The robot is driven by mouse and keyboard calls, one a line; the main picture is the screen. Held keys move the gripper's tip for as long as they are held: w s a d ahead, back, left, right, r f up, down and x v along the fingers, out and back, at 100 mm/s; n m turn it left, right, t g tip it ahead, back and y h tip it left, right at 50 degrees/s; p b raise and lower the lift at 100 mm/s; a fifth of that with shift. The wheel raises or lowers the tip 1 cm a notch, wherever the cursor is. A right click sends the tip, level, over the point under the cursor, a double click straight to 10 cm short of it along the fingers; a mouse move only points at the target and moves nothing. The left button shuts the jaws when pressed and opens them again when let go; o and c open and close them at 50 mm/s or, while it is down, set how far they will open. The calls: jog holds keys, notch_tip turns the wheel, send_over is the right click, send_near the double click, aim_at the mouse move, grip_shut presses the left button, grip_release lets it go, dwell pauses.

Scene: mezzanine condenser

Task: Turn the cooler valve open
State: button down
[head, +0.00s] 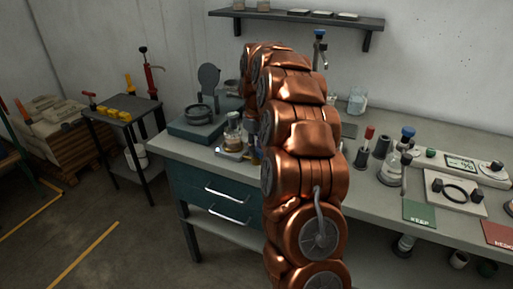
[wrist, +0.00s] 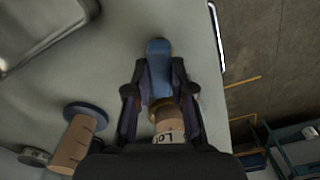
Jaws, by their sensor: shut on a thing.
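A blue handle, which looks like the valve's lever (wrist: 158,62), stands between my fingers in the wrist view. My gripper (wrist: 159,82) is shut on it, with a dark finger on each side. A tan cylindrical part (wrist: 168,120) with a brass-coloured rim and a pale label sits just below the handle, partly hidden by my gripper's body. In the head view my copper-coloured arm hides most of the gripper and the handle. I cannot tell how far the handle is turned.
In the wrist view a brown cylinder with a blue disc (wrist: 75,142) is close by.

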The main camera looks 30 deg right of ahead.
jog(key=c, duration=1)
grip_release()
jog(key=shift+r, duration=0.1)
notch_tip(320, 180, up, 12)
dwell(0.6)
